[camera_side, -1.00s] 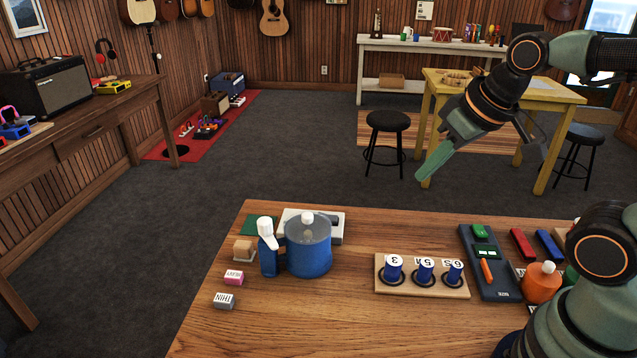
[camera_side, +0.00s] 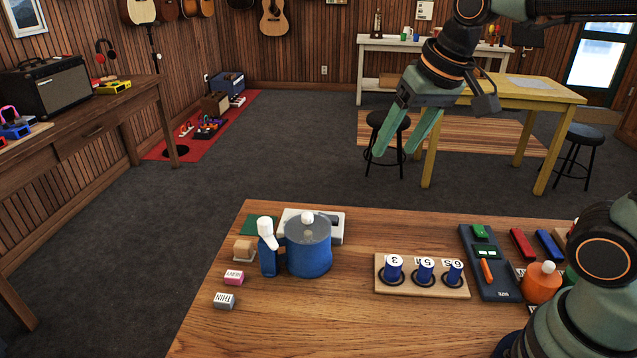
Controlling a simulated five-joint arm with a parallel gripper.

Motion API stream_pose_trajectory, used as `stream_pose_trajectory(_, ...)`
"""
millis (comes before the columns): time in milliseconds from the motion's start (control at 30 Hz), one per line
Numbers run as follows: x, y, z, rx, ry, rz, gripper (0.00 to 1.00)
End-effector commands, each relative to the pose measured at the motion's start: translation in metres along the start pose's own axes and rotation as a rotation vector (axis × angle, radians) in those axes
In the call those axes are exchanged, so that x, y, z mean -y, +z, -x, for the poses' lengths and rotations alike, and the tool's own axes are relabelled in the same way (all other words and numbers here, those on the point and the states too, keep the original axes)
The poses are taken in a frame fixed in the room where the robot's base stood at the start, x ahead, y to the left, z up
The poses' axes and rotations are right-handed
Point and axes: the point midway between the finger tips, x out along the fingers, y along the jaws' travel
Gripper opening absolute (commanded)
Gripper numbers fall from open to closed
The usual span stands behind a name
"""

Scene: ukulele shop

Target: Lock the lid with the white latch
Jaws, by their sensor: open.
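A blue round pot (camera_side: 309,254) stands on the left part of the wooden table. A greyish see-through lid (camera_side: 308,233) with a white knob covers its top. The white latch (camera_side: 265,226) sits on a blue post (camera_side: 268,257) at the pot's left side; it stands roughly upright, and I cannot tell whether it reaches over the lid. My gripper (camera_side: 396,153) is open and empty, its two green fingers pointing down. It is high up, behind and to the right of the pot in the picture, apart from everything on the table.
A wooden board (camera_side: 422,286) with several numbered blue spools lies right of the pot. A dark tray (camera_side: 490,265) with green and orange pieces and an orange bottle (camera_side: 541,283) are farther right. A white device (camera_side: 335,224) is behind the pot. Small labelled blocks (camera_side: 224,301) lie front left.

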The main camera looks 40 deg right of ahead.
Motion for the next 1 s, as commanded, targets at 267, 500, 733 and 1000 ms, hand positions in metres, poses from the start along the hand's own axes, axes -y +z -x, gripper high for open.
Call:
stream_pose_trajectory(267, 0.058, -0.051, -0.012, 0.128, 0.039, -0.306, 0.66)
stream_pose_trajectory(500, 0.111, -0.079, -0.041, 0.214, 0.118, -0.571, 0.66)
stream_pose_trajectory(733, 0.159, -0.087, -0.081, 0.265, 0.222, -0.81, 0.66)
stream_pose_trajectory(1000, 0.188, -0.083, -0.11, 0.279, 0.303, -0.973, 0.66)
